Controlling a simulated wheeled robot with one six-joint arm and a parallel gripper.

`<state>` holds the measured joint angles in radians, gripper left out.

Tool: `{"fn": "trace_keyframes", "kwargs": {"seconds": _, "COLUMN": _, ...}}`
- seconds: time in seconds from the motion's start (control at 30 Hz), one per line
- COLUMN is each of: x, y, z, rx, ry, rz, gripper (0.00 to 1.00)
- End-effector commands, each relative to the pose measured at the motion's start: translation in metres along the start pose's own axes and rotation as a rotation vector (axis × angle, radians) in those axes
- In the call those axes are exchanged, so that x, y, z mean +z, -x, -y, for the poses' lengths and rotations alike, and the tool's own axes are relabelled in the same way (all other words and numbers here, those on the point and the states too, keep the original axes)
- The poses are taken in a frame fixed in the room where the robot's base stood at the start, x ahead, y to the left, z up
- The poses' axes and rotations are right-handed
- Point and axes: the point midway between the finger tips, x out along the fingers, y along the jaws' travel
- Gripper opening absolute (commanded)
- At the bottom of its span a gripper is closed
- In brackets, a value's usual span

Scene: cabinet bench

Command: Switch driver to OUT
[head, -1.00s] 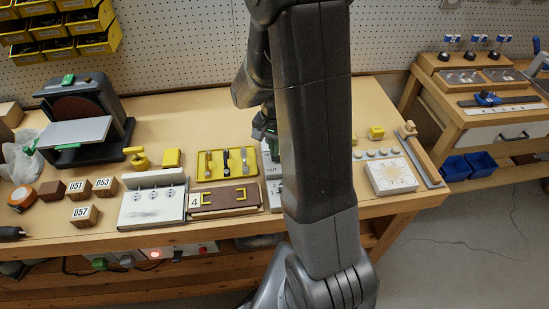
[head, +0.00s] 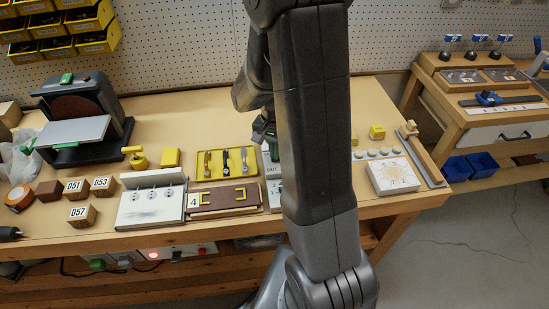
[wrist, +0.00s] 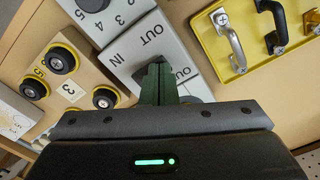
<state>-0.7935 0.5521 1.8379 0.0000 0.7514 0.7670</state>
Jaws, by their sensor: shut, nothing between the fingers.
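The light grey switch plate (wrist: 130,60) with IN and OUT lettering lies under my gripper in the wrist view. Its OUT end also shows in the head view (head: 272,168), partly hidden by my arm. My gripper (wrist: 158,72) has its green fingers together, with the tips over the plate beside the lettering. A dark part (wrist: 182,72), perhaps the switch, shows just beside the fingertips and is mostly covered. I cannot tell whether the fingers touch it, or which way it is set. In the head view my gripper (head: 268,138) hangs low at the plate's far end.
A yellow tray (head: 200,178) with several handles lies left of the plate. A brown board (head: 226,214) with yellow handles sits in front of the tray. In the wrist view, a wooden block (wrist: 85,72) with black knobs and a numbered grey plate (wrist: 85,22) are close by.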

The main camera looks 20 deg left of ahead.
Motion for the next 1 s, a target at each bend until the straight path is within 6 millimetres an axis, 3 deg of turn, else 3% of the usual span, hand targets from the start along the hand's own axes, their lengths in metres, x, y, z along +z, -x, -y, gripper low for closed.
{"fn": "trace_keyframes", "kwargs": {"seconds": 0.27, "x": 0.0, "y": 0.002, "z": 0.0, "rx": 0.001, "ry": 0.0, "rz": 0.001, "gripper": 0.0}}
{"fn": "trace_keyframes", "kwargs": {"seconds": 1.0, "x": 0.0, "y": 0.061, "z": 0.0, "rx": 0.0, "ry": 0.0, "rz": 0.0, "gripper": 0.0}}
